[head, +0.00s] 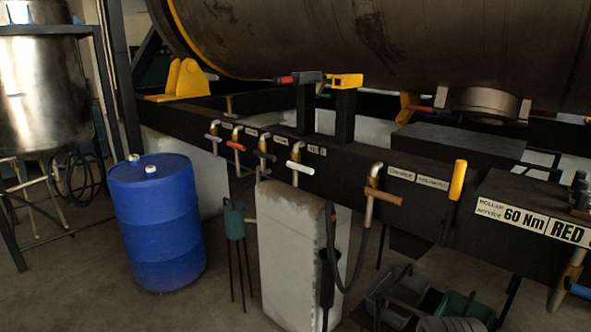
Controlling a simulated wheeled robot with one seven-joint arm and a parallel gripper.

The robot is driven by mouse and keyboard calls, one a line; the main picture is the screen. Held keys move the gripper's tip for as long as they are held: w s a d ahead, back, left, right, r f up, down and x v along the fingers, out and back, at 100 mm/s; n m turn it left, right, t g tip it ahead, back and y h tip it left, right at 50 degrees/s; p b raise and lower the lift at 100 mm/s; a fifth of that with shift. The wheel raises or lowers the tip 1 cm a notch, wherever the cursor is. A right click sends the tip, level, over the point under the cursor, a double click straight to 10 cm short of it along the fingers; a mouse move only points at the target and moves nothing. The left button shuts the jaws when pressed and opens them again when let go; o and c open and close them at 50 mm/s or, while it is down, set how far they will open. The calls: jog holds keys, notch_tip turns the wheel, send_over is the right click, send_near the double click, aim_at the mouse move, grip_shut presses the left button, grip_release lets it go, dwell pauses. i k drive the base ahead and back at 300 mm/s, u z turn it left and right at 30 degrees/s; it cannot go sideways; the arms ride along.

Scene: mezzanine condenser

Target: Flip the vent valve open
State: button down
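I cannot tell which valve is the vent valve, as most labels are too small to read. A row of taps runs along a black beam (345,170). Further right is a tap with a brown handle (385,195) and a dark hose. A yellow handle (458,180) stands upright beyond it. A red-tipped lever (287,79) lies level on top of a black post, beside a yellow bracket (345,81). My gripper is not in view.
A blue drum (157,225) and a steel tank (42,90) stand at left. A pale concrete block (288,250) stands before the taps, with a small blue-green can stand (235,222) beside it. Bins (465,308) lie at lower right. A large dark cylinder (400,40) fills the top.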

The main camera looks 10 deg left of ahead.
aim_at(291, 164)
jog(key=i, duration=1.6)
jog(key=u, duration=1.1)
jog(key=i, duration=0.75)
jog(key=u, duration=0.65)
